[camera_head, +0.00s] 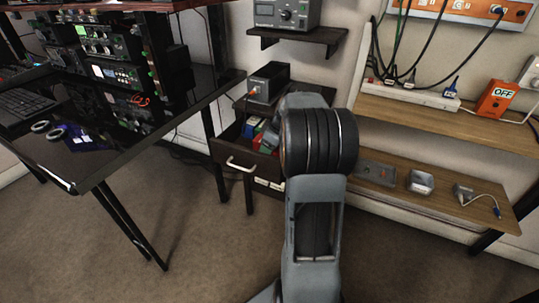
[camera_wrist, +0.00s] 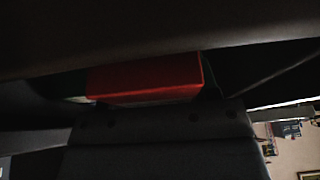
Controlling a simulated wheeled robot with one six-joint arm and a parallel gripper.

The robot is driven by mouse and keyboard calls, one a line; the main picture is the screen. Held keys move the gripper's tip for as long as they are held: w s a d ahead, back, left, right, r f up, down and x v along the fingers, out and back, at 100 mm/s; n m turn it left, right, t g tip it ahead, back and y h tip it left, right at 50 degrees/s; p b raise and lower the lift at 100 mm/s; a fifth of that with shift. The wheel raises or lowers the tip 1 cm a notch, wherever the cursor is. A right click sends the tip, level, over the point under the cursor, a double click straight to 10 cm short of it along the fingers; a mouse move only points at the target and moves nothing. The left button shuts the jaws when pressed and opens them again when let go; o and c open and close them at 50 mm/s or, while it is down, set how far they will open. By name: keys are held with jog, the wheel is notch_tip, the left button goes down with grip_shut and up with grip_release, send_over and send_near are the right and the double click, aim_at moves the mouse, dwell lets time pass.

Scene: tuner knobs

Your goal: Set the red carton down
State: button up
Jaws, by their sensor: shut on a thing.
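The red carton (camera_wrist: 148,79) shows in the dark wrist view as a red block between the dark jaws of my gripper (camera_wrist: 155,92). My gripper is shut on it. In the head view my own arm covers most of the gripper, which is at the open drawer (camera_head: 238,160). Small red, blue and green things show in the drawer beside my arm; I cannot tell which red patch is the held carton. Whether the carton touches the drawer floor is also hidden.
A black desk with electronics racks (camera_head: 110,75) stands at left. A grey device (camera_head: 268,82) sits above the drawer. At right, a wooden shelf holds an orange OFF box (camera_head: 497,98); a lower shelf (camera_head: 400,203) holds small parts. The carpet at front is clear.

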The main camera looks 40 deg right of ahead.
jog(key=shift+d+f+b, duration=0.1)
jog(key=shift+f+b, duration=0.25)
jog(key=shift+f, duration=1.05)
jog(key=shift+f, duration=0.2)
jog(key=o, duration=1.1)
jog(key=shift+c, duration=0.2)
jog(key=shift+r, duration=0.1)
jog(key=p+v, duration=0.3)
jog(key=v, duration=0.8)
jog(key=shift+s+r+p, duration=0.1)
jog(key=shift+r+p, duration=0.2)
jog(key=s+a+m+g, duration=0.15)
jog(key=s+a, duration=0.25)
jog(key=a, duration=1.1)
jog(key=s+a+f+m+h, duration=0.2)
jog(key=s+a+f+m, duration=0.2)
jog(key=s+a, duration=0.5)
jog(key=shift+s+a+f, duration=0.2)
jog(key=shift+s+a, duration=0.2)
jog(key=shift+s, duration=0.35)
